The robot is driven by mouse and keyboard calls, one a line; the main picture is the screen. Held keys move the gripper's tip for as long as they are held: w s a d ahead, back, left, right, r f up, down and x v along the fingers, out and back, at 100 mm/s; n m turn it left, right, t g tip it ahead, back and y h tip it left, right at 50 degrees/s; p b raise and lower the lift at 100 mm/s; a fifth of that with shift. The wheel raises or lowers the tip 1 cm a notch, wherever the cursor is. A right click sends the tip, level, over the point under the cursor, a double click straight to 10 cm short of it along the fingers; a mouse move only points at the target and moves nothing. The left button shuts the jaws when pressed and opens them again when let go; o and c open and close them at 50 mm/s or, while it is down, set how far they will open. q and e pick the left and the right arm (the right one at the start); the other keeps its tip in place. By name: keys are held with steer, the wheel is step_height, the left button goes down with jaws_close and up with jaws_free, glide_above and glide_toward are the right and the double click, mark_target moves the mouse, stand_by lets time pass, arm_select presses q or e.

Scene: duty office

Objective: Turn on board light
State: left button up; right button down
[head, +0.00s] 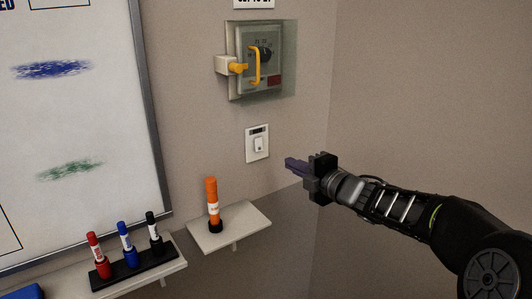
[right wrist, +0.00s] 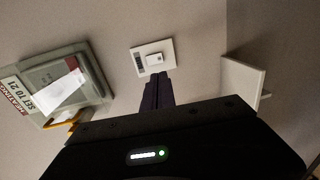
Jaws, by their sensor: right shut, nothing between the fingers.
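A white wall switch plate (head: 257,144) with a small rocker and a dark label strip is on the wall, below a thermostat box. It also shows in the right wrist view (right wrist: 141,52), just beyond my fingertips. My right gripper (head: 288,163) is shut and empty, its purple-grey fingers pointing left toward the switch from its lower right. In the head view a gap shows between the fingertips and the plate. In the right wrist view the closed fingers (right wrist: 156,84) reach up to the plate's lower edge; contact cannot be told. My left gripper is not in view.
A thermostat (head: 262,60) in a clear cover with a yellow latch is above the switch. A whiteboard (head: 100,130) and a rack (head: 134,266) with red, blue and black markers are at left.

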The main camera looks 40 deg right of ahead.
mark_target(260, 150)
steer(key=w, duration=0.4)
steer(key=w+f+p, duration=0.1)
steer(key=w, duration=0.7)
steer(key=shift+w+d+f+p, duration=0.1)
steer(key=shift+w+f+p, duration=0.1)
steer(key=shift+f+p, duration=0.1)
steer(key=f+b, duration=0.1)
steer(key=b, duration=0.2)
steer(key=shift+w+t, duration=0.2)
steer(key=shift+t, duration=0.1)
steer(key=shift+r+p, duration=0.45)
steer(key=shift+f, duration=0.1)
